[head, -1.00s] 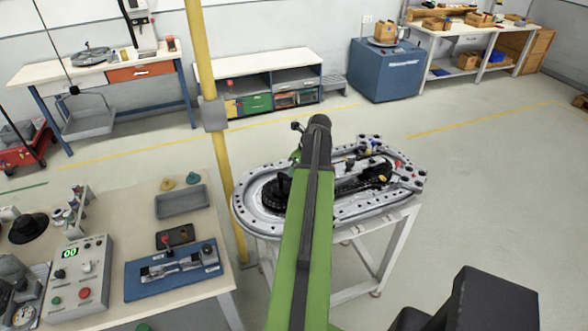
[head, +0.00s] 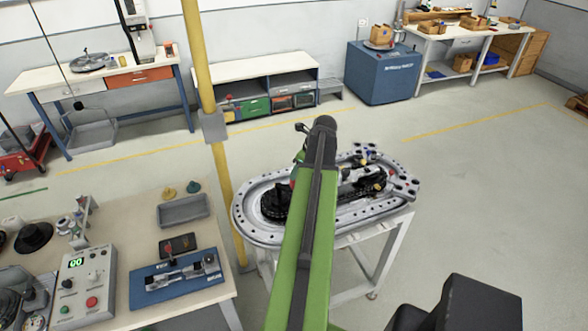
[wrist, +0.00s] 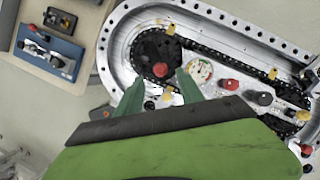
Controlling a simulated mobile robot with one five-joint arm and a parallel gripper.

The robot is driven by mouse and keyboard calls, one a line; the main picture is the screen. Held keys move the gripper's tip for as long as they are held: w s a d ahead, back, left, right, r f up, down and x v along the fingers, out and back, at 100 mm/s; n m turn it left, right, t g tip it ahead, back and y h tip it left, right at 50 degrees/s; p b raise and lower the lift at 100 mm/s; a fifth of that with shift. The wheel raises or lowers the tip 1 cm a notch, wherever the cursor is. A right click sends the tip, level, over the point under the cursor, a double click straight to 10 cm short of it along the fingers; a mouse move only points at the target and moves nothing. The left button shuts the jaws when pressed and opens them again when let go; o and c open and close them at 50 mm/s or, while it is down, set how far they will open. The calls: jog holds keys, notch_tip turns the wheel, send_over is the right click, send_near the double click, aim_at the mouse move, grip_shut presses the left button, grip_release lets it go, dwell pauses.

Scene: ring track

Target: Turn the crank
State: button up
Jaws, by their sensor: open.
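The ring track (head: 245,222) is a grey metal oval on a white-legged stand, with a black chain inside it. In the wrist view, a black round wheel (wrist: 148,48) with a red knob (wrist: 160,70) sits at the left end of the track (wrist: 105,62); this looks like the crank. My gripper (wrist: 160,88) is open, its two green fingers pointing towards the red knob from below in the picture. The knob appears just beyond the fingertips, roughly between them; I cannot tell the height gap. In the head view my arm hides the fingertips and part of the track.
A workbench (head: 130,215) with a control box (head: 85,285) and blue fixture (head: 178,278) stands left. A yellow post (head: 205,90) rises between bench and track. Several small knobs, including a red one (wrist: 229,85), sit on the track. Floor at right is clear.

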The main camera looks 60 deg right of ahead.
jog(key=p+v, duration=0.8)
jog(key=v, duration=0.2)
jog(key=shift+s+r, duration=0.2)
